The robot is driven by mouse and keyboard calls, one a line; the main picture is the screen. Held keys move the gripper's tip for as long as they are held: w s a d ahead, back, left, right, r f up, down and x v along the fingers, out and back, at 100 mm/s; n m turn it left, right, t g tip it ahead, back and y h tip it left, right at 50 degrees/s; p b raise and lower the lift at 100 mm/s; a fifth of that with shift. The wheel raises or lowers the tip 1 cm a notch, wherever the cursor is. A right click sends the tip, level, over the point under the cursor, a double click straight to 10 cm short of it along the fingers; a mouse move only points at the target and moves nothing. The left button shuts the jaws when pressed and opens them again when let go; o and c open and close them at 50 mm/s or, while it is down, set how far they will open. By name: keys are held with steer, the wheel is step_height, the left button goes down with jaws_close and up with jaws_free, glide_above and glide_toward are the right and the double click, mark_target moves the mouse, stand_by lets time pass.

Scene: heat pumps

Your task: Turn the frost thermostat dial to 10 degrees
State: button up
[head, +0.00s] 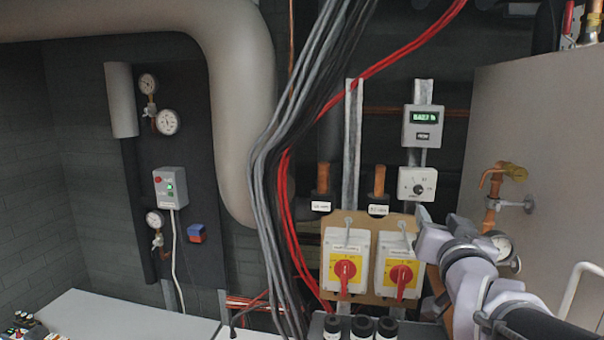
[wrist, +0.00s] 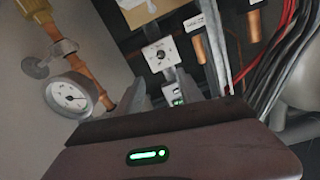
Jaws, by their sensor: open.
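The frost thermostat is a small white square box with a round dark dial (head: 418,185), on a grey strut in the head view, below a grey meter. Its scale is too small to read. In the wrist view the picture is turned over, and the dial (wrist: 160,55) shows upper middle with its scale around it. My gripper (head: 428,245) is open and empty, below and slightly right of the thermostat in the head view, apart from the dial. In the wrist view, the gripper body with a green light fills the bottom.
Two red rotary switches (head: 345,268) (head: 401,273) on yellow plates sit just left of my gripper. A copper tap (head: 497,172) and a pressure gauge (head: 502,244) stand close on the right. A grey display meter (head: 423,127) hangs above the thermostat. Red and grey cables hang left.

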mark_target(419, 191)
steer(key=p+x, duration=0.4)
steer(key=x, duration=1)
steer(key=shift+a, duration=0.1)
steer(key=shift+w+f, duration=0.2)
steer(key=shift+w, duration=0.4)
steer(key=shift+s, duration=0.1)
steer(key=shift+c, duration=0.2)
jaws_close()
